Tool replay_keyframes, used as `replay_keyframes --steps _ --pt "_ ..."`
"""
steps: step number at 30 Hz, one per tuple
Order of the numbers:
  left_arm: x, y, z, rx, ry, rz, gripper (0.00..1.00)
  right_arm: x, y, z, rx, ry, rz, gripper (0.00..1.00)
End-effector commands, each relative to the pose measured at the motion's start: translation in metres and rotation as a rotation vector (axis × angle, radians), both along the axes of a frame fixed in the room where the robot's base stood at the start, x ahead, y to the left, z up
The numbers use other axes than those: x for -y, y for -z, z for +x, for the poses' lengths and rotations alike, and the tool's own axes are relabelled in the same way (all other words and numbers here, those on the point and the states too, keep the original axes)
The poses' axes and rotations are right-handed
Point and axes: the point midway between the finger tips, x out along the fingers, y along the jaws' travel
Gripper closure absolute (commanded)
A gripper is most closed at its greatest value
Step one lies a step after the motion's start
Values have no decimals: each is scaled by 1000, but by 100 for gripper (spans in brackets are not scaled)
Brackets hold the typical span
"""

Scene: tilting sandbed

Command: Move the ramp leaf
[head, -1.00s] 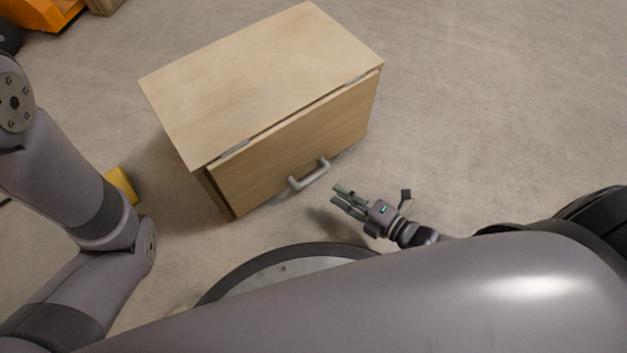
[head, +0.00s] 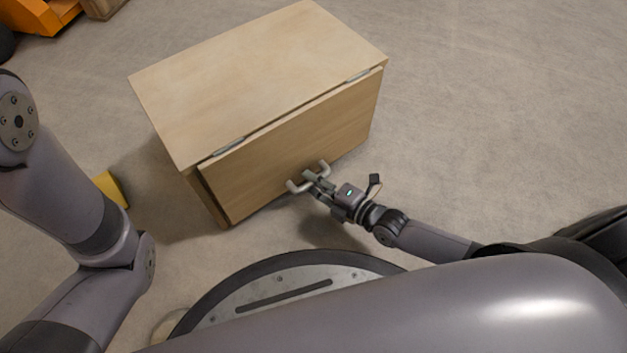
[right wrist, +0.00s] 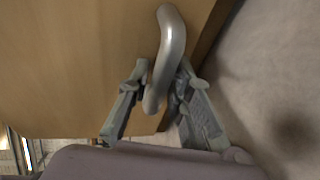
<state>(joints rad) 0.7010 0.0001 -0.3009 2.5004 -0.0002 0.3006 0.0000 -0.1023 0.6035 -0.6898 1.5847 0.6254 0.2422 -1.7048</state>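The ramp leaf (head: 275,160) is the wooden front panel of a box, hanging below two grey hinges at the lid's front edge. It hangs close to the box front, with a narrow gap at its left side. A grey bar handle (head: 323,165) sits near its lower edge and also shows in the right wrist view (right wrist: 170,40).
The wooden box (head: 250,75) stands on a beige carpet. A yellow block (head: 112,188) lies left of it, near my left arm. An orange object (head: 38,14) is at the top left. The floor right of the box is clear.

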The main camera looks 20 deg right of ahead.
Motion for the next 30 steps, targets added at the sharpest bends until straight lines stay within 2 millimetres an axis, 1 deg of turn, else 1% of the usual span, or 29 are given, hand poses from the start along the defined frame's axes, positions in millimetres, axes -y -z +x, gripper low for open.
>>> replay_keyframes --steps 1,6,8,25,30 --pt "0 0 0 0 0 0 60 0 0 0 0 0 0 86" --pt "0 0 0 0 0 0 60 0 0 0 0 0 0 97" --pt "0 0 0 0 0 0 60 0 0 0 0 0 0 100" --pt "0 0 0 -1 -1 0 60 1 1 0 -1 1 0 100" --pt "0 -5 1 -2 -1 0 60 1 -1 -2 -8 1 -1 100"
